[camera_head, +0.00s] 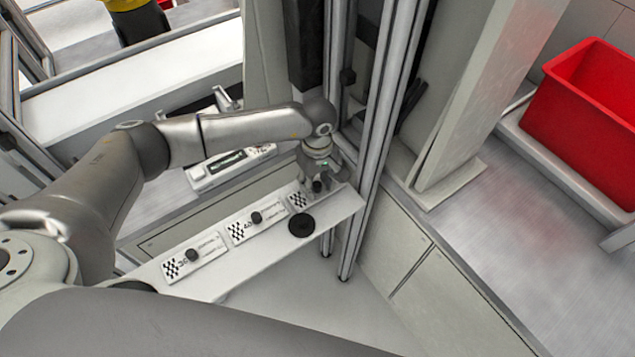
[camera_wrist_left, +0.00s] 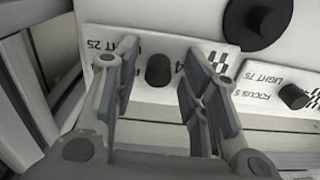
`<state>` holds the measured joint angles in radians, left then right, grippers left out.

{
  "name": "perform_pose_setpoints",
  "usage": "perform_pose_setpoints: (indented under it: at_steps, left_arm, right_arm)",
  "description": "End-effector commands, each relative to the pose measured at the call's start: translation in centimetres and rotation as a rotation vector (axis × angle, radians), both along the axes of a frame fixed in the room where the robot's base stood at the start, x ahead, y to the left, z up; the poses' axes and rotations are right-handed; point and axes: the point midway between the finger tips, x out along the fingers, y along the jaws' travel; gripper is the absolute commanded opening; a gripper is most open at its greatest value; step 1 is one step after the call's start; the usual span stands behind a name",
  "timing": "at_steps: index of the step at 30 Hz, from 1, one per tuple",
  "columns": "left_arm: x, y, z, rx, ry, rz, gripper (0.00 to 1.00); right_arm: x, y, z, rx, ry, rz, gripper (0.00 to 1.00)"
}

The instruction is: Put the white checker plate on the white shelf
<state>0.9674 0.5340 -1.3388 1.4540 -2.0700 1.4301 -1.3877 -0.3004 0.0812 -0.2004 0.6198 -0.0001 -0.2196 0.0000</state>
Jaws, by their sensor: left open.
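Several white checker plates with black knobs lie in a row on a long white shelf (camera_head: 335,208). They are a left plate (camera_head: 208,246), a middle plate (camera_head: 267,217) and a right plate (camera_head: 298,200). My left gripper (camera_head: 314,184) is at the right plate and partly hides it. In the left wrist view, my left gripper (camera_wrist_left: 158,62) is open, with its fingers on either side of that plate's black knob (camera_wrist_left: 158,72). The plate (camera_wrist_left: 147,48) lies beneath. I cannot tell whether the fingers touch it. My right gripper is out of view.
A black disc (camera_head: 301,225) lies on the shelf near the right plate. Metal uprights (camera_head: 376,130) stand just right of my left gripper. A white device (camera_head: 230,165) sits behind the shelf. A red bin (camera_head: 585,110) is at the far right.

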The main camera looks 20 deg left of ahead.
Motion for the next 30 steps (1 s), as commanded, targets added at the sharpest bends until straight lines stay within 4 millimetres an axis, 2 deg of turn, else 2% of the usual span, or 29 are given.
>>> perform_pose_setpoints:
  at_steps: [12, 15, 21, 30]
  left_arm:
    - [0.3, -0.1, 8.2, -0.004, -0.009, 0.000, 0.40]
    - [0.2, -0.1, 9.7, -0.002, -0.007, 0.000, 0.40]
    - [0.1, -0.1, 11.3, -0.003, -0.004, -0.001, 0.40]
    - [0.1, -0.1, 11.5, -0.003, -0.004, 0.000, 0.40]
  right_arm:
    - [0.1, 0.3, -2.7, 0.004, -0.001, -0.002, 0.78]
    - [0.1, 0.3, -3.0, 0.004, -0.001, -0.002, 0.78]
    - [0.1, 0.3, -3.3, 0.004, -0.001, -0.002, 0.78]
    - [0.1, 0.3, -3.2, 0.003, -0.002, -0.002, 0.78]
